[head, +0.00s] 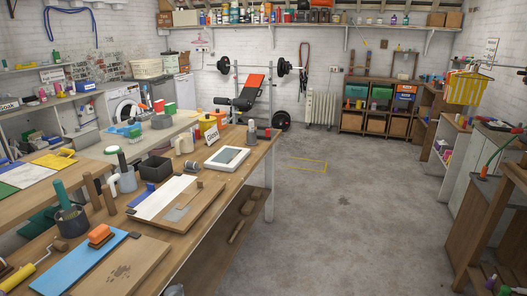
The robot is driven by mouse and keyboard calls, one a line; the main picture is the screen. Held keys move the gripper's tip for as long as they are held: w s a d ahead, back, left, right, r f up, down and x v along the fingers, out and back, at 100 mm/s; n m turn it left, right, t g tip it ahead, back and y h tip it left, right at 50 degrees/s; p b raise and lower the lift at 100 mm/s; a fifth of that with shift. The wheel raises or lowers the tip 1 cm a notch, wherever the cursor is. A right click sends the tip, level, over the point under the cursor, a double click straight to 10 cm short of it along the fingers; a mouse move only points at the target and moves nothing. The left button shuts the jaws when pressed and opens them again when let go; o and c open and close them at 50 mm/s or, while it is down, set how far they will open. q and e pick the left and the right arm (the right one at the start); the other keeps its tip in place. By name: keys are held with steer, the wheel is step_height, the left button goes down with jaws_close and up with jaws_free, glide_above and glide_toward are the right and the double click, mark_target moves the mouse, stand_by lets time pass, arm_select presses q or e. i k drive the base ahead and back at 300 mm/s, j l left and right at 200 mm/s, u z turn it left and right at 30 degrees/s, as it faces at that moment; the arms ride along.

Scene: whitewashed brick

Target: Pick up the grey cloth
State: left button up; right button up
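I cannot pick out a grey cloth with certainty in the head view. A small flat grey piece (178,213) lies on a wooden board on the long workbench (252,152); it is too small to tell whether it is cloth. A white panel (165,197) lies beside it on the board. Neither of my grippers is in view.
The workbench is crowded: a blue panel (98,263), an orange-topped block (100,235), a dark pot with a green-handled tool (68,218), and a black box (156,168). The concrete floor (330,220) is largely clear.

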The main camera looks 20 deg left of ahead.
mark_target(191, 167)
steer(key=i+u, duration=0.2)
steer(key=i, duration=0.65)
steer(key=i+l+u, duration=0.2)
steer(key=i, duration=0.6)
